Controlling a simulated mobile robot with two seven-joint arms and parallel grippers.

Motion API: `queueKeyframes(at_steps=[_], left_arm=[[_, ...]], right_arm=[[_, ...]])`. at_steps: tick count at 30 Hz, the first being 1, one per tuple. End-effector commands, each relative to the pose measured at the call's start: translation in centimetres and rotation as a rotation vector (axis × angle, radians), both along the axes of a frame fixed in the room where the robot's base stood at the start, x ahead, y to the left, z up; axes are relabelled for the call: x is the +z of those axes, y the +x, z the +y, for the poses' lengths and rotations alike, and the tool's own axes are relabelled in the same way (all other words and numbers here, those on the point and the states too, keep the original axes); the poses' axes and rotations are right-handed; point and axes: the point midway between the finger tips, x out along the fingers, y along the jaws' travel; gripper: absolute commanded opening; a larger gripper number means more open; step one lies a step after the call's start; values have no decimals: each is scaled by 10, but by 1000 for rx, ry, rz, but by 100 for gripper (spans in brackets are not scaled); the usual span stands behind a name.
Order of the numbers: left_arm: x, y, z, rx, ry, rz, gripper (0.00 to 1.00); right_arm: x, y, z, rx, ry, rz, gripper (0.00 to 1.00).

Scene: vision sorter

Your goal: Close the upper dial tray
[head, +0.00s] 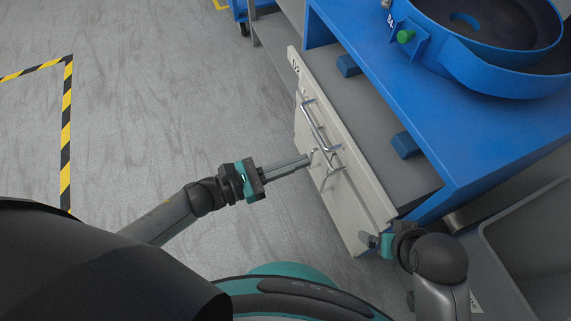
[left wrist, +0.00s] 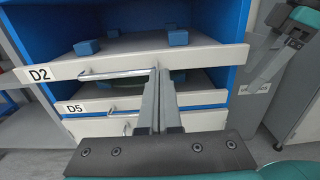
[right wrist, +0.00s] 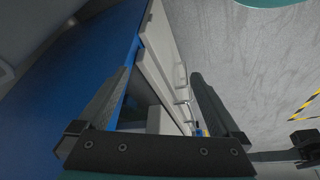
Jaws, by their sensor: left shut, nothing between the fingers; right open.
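The upper tray (head: 378,125) with label D2 is pulled out of the blue cabinet (head: 400,65).
A lower drawer labelled D5 (left wrist: 150,101) and another front sit beneath the upper tray. A blue round bowl feeder (head: 500,70) stands on the cabinet top. A grey sink-like bin (head: 530,230) is at right. The floor at left is clear, with striped tape (head: 67,130).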

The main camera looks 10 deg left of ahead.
Motion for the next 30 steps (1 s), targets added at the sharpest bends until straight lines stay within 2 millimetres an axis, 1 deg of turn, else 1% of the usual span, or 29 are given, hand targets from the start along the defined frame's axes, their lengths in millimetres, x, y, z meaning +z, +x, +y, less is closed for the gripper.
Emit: queueKeyframes(at_steps=[1, 6, 12, 18, 30], left_arm=[[0, 8, -10, -1, -2, -4, 0], [-1, 29, -40, -2, -1, -3, 0], [-1, 46, -63, 0, -1, -1, 0], [-1, 53, -72, 1, 0, 2, 0], [-1, 54, -74, 1, 0, 1, 0]], right_arm=[[3, 0, 0, 0, 1, -9, 100], [17, 0, 0, -1, 4, -29, 100], [33, -1, 0, -1, 6, -51, 100], [41, -3, -1, -2, 7, -60, 100], [41, -2, 0, -2, 8, -64, 100]])
